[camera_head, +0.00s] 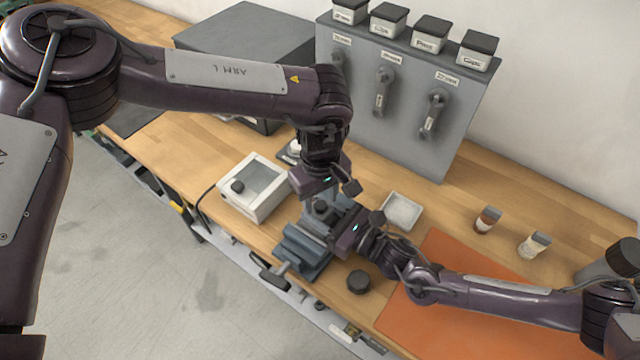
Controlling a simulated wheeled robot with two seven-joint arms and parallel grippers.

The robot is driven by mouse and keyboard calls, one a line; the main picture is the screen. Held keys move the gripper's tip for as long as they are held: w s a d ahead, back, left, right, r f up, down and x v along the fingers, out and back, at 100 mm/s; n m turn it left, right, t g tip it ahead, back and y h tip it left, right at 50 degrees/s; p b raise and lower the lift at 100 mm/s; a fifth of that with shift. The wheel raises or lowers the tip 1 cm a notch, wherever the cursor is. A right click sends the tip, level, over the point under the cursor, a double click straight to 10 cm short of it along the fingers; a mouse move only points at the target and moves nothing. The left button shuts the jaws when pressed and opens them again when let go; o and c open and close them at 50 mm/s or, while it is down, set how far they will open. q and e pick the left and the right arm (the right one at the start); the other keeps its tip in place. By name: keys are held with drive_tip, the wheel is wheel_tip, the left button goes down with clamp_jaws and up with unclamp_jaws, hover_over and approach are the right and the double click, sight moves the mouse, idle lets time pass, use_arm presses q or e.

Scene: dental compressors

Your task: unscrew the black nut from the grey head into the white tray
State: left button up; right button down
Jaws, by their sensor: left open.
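The white tray (403,210) stands on the bench to the right of the vise and looks empty. The grey head (345,201) is largely hidden between my two grippers above the blue-grey vise (303,252). A small dark knob-like part, perhaps the black nut (320,208), shows just below my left gripper; I cannot tell whether it is threaded on. My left gripper (327,195) is open, pointing down over the head. My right gripper (345,232) reaches in from the right, beside the head and vise; its fingertips are hidden, so its grip cannot be made out.
A white box with a dark knob (254,187) stands left of the vise. A black round piece (358,282) lies near the bench's front edge. An orange mat (440,325) lies under my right arm. Two small jars (487,220) stand behind it. A grey tool panel (400,120) stands at the back.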

use_arm(q)
drive_tip(key=shift+f, duration=0.55)
use_arm(e)
drive_tip(key=shift+f, duration=0.2)
